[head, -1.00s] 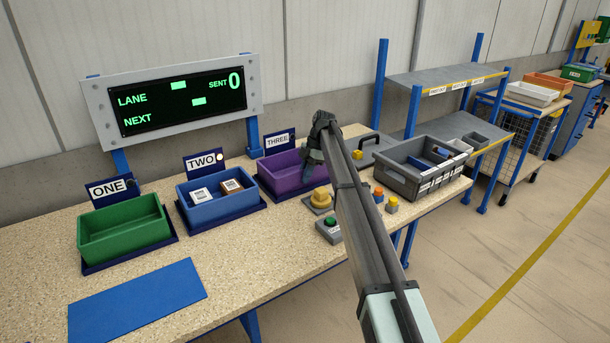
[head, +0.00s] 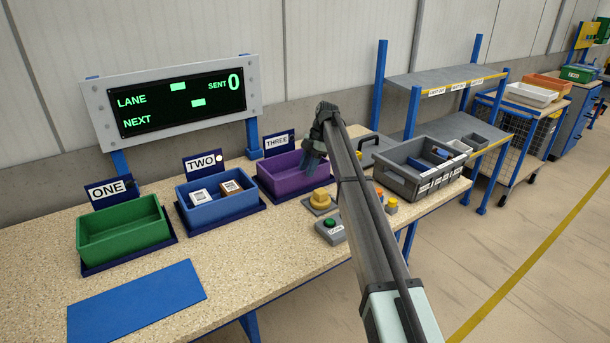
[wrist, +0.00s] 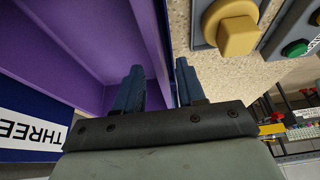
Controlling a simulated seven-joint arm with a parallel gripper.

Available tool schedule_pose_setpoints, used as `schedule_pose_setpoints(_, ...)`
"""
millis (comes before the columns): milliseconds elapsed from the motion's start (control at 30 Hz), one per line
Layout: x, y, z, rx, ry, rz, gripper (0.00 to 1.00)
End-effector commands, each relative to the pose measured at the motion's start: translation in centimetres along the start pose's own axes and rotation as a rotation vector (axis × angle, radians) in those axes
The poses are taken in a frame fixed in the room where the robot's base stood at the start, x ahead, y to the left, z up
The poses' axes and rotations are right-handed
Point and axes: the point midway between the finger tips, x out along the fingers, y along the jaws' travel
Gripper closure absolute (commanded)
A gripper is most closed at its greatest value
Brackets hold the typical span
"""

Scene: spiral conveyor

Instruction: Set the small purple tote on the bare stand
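My gripper (head: 314,167) is at the tote's right side. In the wrist view my gripper's two dark blue fingers (wrist: 160,75) stand apart, one on the tote's inner side and one on its outer side, with the wall running between them. I cannot see the fingers pressing on the wall. No stand without a tote on it is clear among the three signed places; a bare flat blue panel (head: 137,300) lies at front left.
A green tote (head: 124,232) stands at ONE and a blue tote (head: 215,212) with two small boxes at TWO. A yellow button block (head: 320,199), a green button box (head: 331,229) and a grey crate (head: 420,180) stand to the right. The front middle of the table is clear.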

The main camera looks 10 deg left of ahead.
Motion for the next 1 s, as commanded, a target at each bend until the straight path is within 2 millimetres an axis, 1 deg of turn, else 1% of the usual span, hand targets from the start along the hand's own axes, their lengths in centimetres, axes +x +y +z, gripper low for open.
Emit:
schedule_pose_setpoints(33, -1.2, 0.2, 0.1, 0.0, 0.0, 0.001, 0.61)
schedule_pose_setpoints(200, -4.4, 0.2, 0.0, 0.0, 0.0, 0.001, 0.61)
schedule_pose_setpoints(300, -5.9, 0.2, 0.0, 0.0, 0.0, 0.0, 0.61)
schedule_pose_setpoints(433, -7.4, 0.1, 0.0, 0.0, 0.001, -0.001, 0.61)
schedule_pose_setpoints(633, -8.4, 0.1, 0.0, 0.0, 0.001, -0.001, 0.61)
schedule_pose_setpoints(1000, -8.5, 0.0, 0.0, 0.0, 0.001, -0.001, 0.61)
